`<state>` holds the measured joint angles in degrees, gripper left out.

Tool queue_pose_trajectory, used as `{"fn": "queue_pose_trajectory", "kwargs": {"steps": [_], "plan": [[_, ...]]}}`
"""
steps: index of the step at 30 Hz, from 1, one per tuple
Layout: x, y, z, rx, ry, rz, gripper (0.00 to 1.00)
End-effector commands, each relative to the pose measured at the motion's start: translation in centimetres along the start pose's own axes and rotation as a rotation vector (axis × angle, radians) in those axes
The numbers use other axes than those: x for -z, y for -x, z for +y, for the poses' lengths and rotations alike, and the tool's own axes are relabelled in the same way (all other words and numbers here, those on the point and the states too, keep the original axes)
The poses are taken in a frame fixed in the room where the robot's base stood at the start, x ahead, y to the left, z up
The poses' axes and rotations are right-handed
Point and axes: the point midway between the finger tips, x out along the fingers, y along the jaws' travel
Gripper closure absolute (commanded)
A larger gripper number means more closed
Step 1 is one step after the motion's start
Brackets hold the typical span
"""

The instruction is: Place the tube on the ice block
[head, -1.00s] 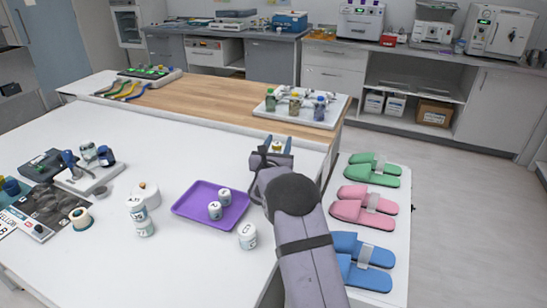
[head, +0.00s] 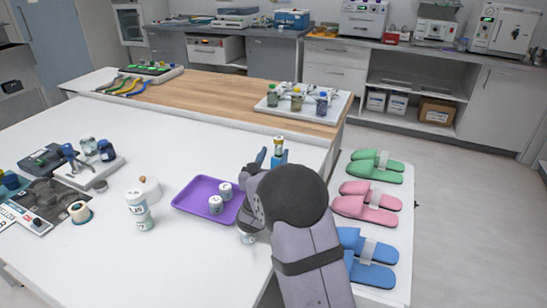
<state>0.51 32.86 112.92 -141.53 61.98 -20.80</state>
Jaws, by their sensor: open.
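A small upright container with an orange-yellow top (head: 279,144), which may be the tube, shows just beyond my gripper near the right edge of the white table. Its lower part is hidden or merges with a blue finger, so I cannot tell what it stands on. My gripper (head: 270,157) is open, its blue fingertips pointing away toward the back, in front of this container; I see nothing held. I cannot clearly make out an ice block.
A purple tray (head: 188,207) holds two small white jars. Another white jar (head: 246,238) is partly hidden by my arm. Stacked white jars (head: 139,210) stand left. A bottle tray (head: 335,110) is behind; slippers (head: 366,208) lie right. The table's middle (head: 180,145) is clear.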

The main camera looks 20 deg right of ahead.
Motion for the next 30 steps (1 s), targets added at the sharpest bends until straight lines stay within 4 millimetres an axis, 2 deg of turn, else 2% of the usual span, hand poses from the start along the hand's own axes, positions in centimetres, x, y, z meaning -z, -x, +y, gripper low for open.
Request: {"fn": "queue_pose_trajectory", "kwargs": {"steps": [6, 10, 14, 17, 20, 24, 27, 30], "plan": [[0.0, 0.1, -0.1, 0.002, -0.002, 0.001, 0.57], [0.1, 0.3, -1.0, 0.034, -0.029, 0.017, 0.57], [0.7, 1.1, -3.6, 0.125, -0.109, 0.065, 0.57], [1.6, 2.6, -6.7, 0.245, -0.216, 0.124, 0.57], [3.1, 5.1, -10.2, 0.394, -0.356, 0.195, 0.57], [5.9, 10.0, -14.3, 0.622, -0.581, 0.295, 0.57], [8.0, 14.0, -16.2, 0.784, -0.746, 0.359, 0.57], [10.0, 18.4, -17.2, 0.946, -0.916, 0.415, 0.57]]}}
